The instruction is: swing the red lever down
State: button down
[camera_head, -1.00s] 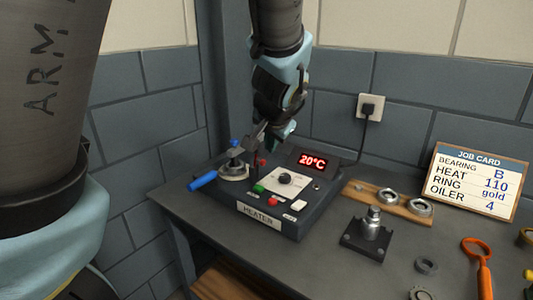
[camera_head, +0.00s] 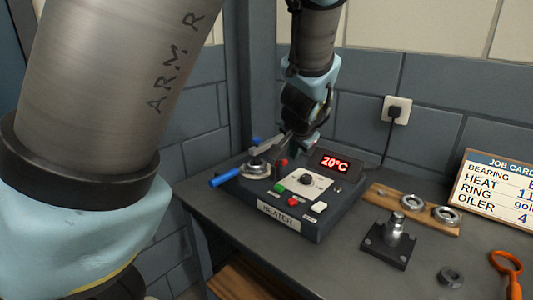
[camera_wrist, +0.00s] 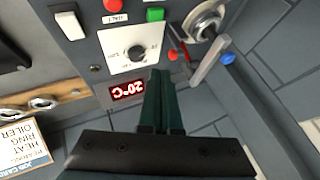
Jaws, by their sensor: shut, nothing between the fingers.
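The heater box (camera_head: 300,235) stands on the bench with its display reading 20°C. A small red knob (camera_head: 283,162) shows at its back left, beside a metal clamp. In the wrist view the red knob (camera_wrist: 172,56) and a thin red strip next to it lie near the clamp's grey arm. I cannot tell how the red lever is tilted. My gripper (camera_head: 298,145) is over the back of the heater. In the wrist view its dark green fingers (camera_wrist: 160,75) are together and empty, a little to the side of the red knob. Contact with it cannot be made out.
The clamp has a blue handle (camera_head: 224,177) and a grey arm (camera_wrist: 210,60) with a blue knob (camera_wrist: 228,58), close by the red part. A black dial (camera_wrist: 137,53) and push buttons are on the panel. A wooden rack with rings (camera_head: 412,210) and a metal post (camera_head: 396,226) stand right.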

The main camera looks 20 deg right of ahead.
jog(key=w+f+p, duration=0.2)
jog(key=w+f, duration=0.1)
jog(key=w, duration=0.3)
jog(key=shift+w+f, duration=0.15)
jog(key=shift+w, duration=0.25)
jog(key=shift+w, duration=0.2)
dwell(0.4)
